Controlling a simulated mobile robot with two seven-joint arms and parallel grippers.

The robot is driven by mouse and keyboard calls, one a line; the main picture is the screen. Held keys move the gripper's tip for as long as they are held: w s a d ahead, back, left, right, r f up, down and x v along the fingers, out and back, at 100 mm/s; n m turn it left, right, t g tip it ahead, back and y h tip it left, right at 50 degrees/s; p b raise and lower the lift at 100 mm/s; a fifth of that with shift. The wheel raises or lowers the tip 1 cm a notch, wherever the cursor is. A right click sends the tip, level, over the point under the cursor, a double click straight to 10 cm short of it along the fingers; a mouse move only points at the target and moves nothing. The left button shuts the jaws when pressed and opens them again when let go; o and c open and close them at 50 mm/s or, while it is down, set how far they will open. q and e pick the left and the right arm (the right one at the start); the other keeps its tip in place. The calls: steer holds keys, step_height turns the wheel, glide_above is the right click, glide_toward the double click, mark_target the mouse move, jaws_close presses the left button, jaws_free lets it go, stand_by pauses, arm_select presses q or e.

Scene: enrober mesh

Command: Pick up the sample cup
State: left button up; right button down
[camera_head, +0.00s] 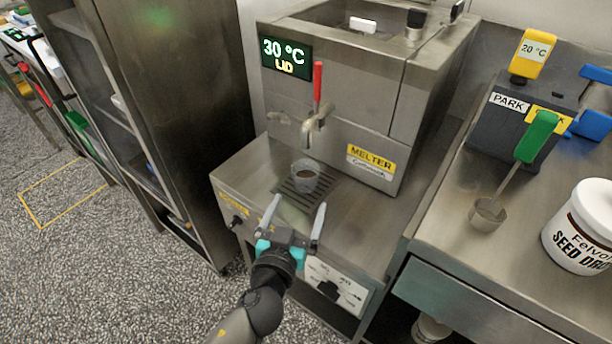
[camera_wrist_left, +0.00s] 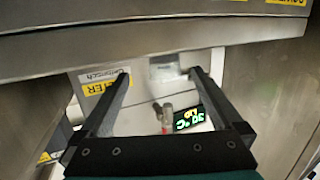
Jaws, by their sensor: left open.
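The sample cup (camera_head: 305,175), small and clear with something brown inside, stands upright on the dark drip grate (camera_head: 287,190) below the melter's tap (camera_head: 314,122). My left gripper (camera_head: 298,208) is open and empty, in front of the cup on the near side, its two fingers apart and pointing toward it. The wrist view is upside down; there the open fingers (camera_wrist_left: 158,74) show with the tap (camera_wrist_left: 165,115) between them. I cannot clearly make out the cup in that view. My right gripper is not in view.
The melter (camera_head: 340,95) reads 30 °C and LID, with a red tap lever (camera_head: 317,82). At the right, a bench holds a green-handled ladle (camera_head: 488,214), a dark holder (camera_head: 515,120) and a white seed tub (camera_head: 588,228). A tall steel cabinet (camera_head: 180,100) stands at the left.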

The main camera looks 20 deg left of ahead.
mark_target(303, 186)
arm_select(q)
steer(key=w, duration=0.4)
steer(key=shift+w+a+f, duration=0.1)
steer(key=shift+f, duration=0.25)
steer(key=shift+w+a+f, duration=0.1)
steer(key=shift+w+a, duration=0.15)
steer(key=shift+w, duration=1.05)
steer(key=shift+w+a+f, duration=0.1)
steer(key=shift+w+a, duration=0.1)
steer(key=shift+w, duration=1.1)
steer(key=c, duration=1.5)
steer(key=shift+o, duration=0.2)
steer(key=shift+r, duration=0.25)
